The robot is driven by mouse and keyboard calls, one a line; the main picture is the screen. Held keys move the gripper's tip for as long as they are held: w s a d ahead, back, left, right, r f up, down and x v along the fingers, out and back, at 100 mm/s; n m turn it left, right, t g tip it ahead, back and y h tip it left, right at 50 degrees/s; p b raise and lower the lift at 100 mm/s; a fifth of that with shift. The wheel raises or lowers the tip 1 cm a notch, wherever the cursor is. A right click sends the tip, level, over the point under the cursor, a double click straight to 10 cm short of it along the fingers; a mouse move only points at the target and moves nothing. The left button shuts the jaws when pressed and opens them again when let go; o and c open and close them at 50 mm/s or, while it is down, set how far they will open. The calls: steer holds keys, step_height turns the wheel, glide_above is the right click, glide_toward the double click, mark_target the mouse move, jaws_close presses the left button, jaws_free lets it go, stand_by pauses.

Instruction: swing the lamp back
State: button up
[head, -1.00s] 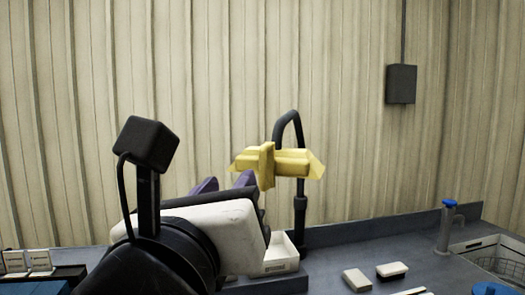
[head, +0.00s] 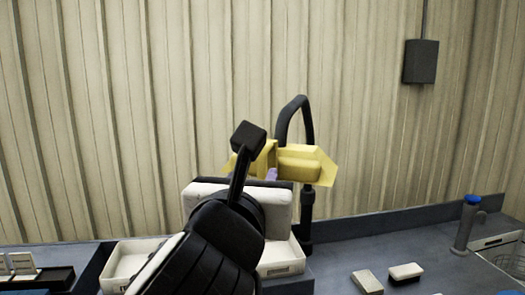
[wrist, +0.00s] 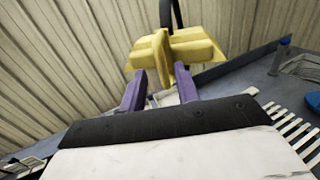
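The lamp has a yellow head (head: 298,165) on a black bent neck and upright post (head: 307,215) at the back of the counter. In the wrist view the yellow head (wrist: 190,46) is straight ahead, with an upright yellow fin (wrist: 160,56) at its middle. My gripper (wrist: 160,74) is open. Its two purple fingers point at the lamp, one on each side of the fin's lower part. I cannot tell whether either finger touches it. In the head view my wrist hides most of the fingers; a bit of purple (head: 272,174) shows against the lamp head.
White bins (head: 128,262) stand on the counter behind my arm. Two small pale blocks (head: 367,281) (head: 406,271) lie right of the lamp. A grey post with a blue top (head: 467,222) stands by a sink at the right. The ribbed wall is close behind.

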mark_target(262, 165)
steer(key=w, duration=0.2)
steer(key=w+p, duration=0.1)
steer(key=w, duration=0.1)
steer(key=w+d+p, duration=0.1)
steer(key=w, duration=0.2)
steer(key=shift+s, duration=0.1)
jaws_close()
